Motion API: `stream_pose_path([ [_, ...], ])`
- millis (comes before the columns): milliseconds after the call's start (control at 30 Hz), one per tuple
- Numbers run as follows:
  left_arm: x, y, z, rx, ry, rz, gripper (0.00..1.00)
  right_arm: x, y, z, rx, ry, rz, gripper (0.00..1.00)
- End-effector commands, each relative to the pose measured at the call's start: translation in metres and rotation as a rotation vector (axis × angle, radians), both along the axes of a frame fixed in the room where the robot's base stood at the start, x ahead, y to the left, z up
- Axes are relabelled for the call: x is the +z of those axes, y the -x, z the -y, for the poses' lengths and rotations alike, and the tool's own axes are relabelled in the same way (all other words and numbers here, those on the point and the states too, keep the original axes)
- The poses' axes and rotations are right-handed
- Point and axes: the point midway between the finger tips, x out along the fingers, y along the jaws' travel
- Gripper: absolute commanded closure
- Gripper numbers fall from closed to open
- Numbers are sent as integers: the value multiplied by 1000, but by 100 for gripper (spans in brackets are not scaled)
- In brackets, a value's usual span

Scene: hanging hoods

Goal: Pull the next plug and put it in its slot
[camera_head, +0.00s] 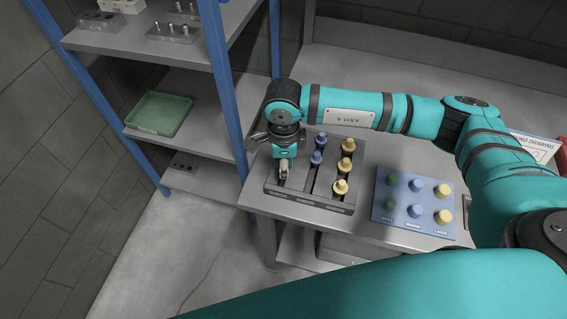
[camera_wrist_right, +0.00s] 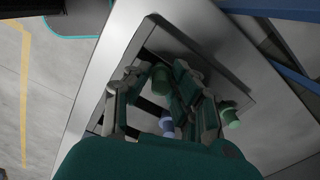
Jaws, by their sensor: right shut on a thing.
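A dark grey tray (camera_head: 318,206) on the bench holds upright plugs in rows. Blue plugs (camera_head: 317,158) stand in its middle row and yellow plugs (camera_head: 340,187) in its right row. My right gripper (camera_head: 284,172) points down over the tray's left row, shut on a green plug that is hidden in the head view. In the wrist view a dim green plug (camera_wrist_right: 160,80) shows between the fingers. A blue plug (camera_wrist_right: 167,122) and another greenish plug (camera_wrist_right: 230,116) are close by. A blue slotted board (camera_head: 406,226), right of the tray, holds green, blue and yellow plugs. My left gripper is out of view.
A blue-posted shelf rack (camera_head: 221,75) stands left of the bench, with a green bin (camera_head: 160,113) on one shelf. A drawing sheet (camera_head: 534,147) stands at the right, partly behind my arm. The bench behind my arm is clear.

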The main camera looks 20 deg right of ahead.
Motion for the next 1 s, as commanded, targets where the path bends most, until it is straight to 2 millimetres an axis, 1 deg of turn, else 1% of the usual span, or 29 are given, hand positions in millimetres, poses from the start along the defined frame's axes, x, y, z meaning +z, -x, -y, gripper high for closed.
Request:
stream_pose_path([
  [33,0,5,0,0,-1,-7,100,0,0,0,0,0,0,93],
  [167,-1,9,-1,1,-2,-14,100,0,0,0,0,0,0,93],
  [367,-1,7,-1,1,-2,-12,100,0,0,0,0,0,0,93],
  [700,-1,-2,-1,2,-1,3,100,-1,0,0,0,0,0,93],
  [1000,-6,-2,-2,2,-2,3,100,-6,0,0,0,0,0,93],
])
